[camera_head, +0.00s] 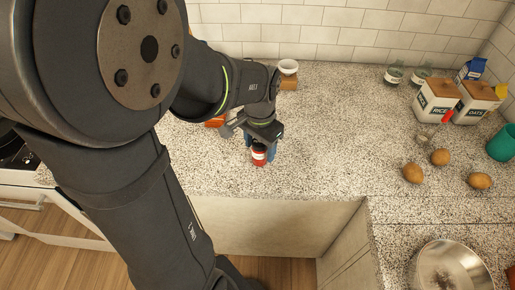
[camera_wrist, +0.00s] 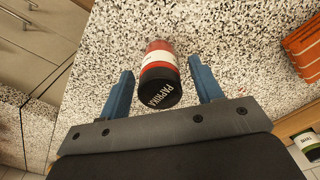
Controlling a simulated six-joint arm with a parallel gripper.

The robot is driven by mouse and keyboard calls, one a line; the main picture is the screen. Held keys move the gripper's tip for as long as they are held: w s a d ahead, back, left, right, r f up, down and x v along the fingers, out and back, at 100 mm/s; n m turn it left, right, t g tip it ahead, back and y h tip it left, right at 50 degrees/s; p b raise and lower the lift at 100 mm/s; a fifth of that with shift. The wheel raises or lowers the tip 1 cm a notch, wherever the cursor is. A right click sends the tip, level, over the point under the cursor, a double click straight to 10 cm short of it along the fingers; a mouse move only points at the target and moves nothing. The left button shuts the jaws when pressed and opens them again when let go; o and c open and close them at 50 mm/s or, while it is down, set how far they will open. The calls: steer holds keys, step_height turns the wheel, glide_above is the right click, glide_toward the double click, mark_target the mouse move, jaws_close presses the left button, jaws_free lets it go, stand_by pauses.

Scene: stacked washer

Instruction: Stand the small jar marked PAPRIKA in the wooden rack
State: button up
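The small jar marked PAPRIKA (camera_wrist: 160,75) has a red body, a white band and a black lid with the name on it. It stands on the speckled counter and also shows in the head view (camera_head: 259,155). My gripper (camera_wrist: 162,66) is open, its two blue fingers on either side of the jar with a visible gap to each. In the head view my gripper (camera_head: 262,143) is low over the jar and hides its top. The wooden rack (camera_head: 288,84) seems to be the block behind my gripper; a wooden edge shows at the wrist view's lower right (camera_wrist: 296,122).
A white bowl-like thing (camera_head: 288,67) is at the wooden block. A labelled jar (camera_wrist: 309,146) and an orange ribbed object (camera_wrist: 302,48) lie near. RICE (camera_head: 437,101) and OATS boxes, several potatoes and a metal bowl (camera_head: 452,270) are at the right. The counter's middle is clear.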

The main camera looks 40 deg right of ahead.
steer(key=c, duration=0.9)
